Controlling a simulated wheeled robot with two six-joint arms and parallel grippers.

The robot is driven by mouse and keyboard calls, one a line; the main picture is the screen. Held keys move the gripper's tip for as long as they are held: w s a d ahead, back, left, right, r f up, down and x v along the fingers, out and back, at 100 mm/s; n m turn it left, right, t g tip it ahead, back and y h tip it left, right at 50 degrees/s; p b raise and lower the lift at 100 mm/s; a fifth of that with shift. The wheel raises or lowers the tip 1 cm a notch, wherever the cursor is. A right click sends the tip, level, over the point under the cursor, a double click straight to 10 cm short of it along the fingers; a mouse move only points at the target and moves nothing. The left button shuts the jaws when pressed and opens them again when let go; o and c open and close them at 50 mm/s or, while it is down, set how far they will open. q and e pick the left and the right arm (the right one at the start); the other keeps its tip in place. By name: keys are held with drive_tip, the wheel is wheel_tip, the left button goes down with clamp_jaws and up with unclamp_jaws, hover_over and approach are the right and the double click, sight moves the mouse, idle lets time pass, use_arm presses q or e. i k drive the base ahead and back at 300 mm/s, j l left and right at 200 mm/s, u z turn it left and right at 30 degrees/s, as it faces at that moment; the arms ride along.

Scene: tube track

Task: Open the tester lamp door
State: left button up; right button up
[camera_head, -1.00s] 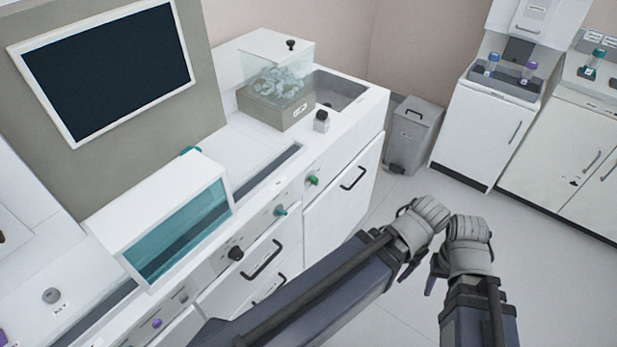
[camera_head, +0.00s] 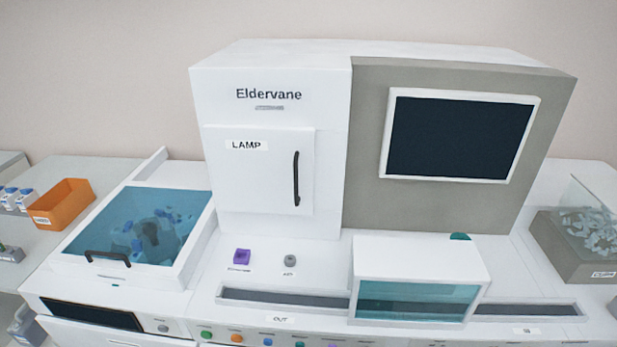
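The tester lamp door (camera_head: 255,185) is a white panel labelled LAMP on the left part of the tester (camera_head: 225,92), under the name "Eldervane". It looks shut, flush with the tester's front. Its black vertical handle (camera_head: 296,178) is on the door's right side. Neither of my grippers shows in the head view now, so their state is hidden.
A dark screen (camera_head: 458,137) is on the grey panel to the right. A white box with a teal window (camera_head: 417,300) stands over the track (camera_head: 285,297) in front. A blue-lidded unit (camera_head: 140,225) and an orange bin (camera_head: 62,203) are at left. A clear-topped container (camera_head: 585,240) is at right.

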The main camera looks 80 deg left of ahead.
sight(270, 170)
drive_tip(key=k+l+u, duration=0.1)
drive_tip(key=u, duration=3.05)
drive_tip(key=k+l+z, duration=0.4)
drive_tip(key=k, duration=0.25)
